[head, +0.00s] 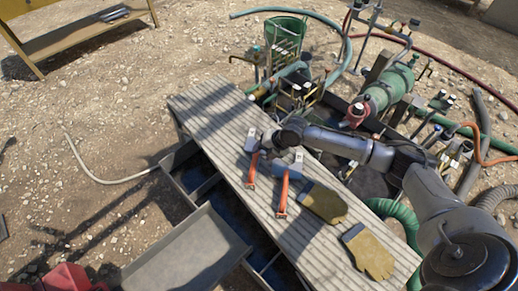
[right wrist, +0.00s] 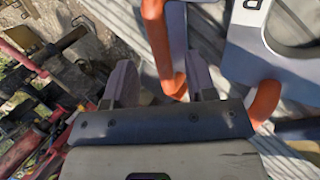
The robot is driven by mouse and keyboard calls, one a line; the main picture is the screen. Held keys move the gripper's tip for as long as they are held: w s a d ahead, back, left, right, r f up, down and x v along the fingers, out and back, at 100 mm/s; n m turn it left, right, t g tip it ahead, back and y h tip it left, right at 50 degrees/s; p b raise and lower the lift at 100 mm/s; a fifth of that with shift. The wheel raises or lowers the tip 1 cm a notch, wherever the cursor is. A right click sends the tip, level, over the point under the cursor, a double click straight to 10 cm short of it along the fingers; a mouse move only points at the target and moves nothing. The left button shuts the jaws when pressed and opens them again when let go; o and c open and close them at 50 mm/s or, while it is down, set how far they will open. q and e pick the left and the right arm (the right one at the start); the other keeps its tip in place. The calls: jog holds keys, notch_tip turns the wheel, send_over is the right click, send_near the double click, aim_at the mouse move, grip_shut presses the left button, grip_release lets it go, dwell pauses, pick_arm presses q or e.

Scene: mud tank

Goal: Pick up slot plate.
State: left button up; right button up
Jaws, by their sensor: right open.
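Two grey-blue pieces with orange straps lie on the ridged bench, one at the left (head: 251,140) and one at the right (head: 288,171). In the right wrist view, a grey-blue plate (right wrist: 247,58) with a rounded opening and a white label is at upper right; I take it for the slot plate, but cannot be sure. My right gripper (head: 270,143) is over the bench beside these pieces, partly hidden by its own wrist. In the wrist view its fingers (right wrist: 160,80) are apart, with an orange strap (right wrist: 158,45) showing beyond the gap. My left gripper is not in view.
The ridged bench (head: 205,107) also carries two tan gloves (head: 324,203) (head: 369,252). Pipes, hoses and a green cylinder (head: 388,88) crowd the area behind and right of it. A grey tray (head: 190,255) is at the front left. Open gravel lies at left.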

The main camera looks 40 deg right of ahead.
aim_at(257, 155)
jog(key=b+x, duration=0.2)
jog(key=x, duration=0.1)
jog(key=shift+w+d+f, duration=0.1)
jog(key=shift+w+f, duration=0.05)
jog(key=shift+f, duration=0.05)
jog(key=shift+x, duration=0.85)
jog(key=c, duration=0.7)
grip_shut()
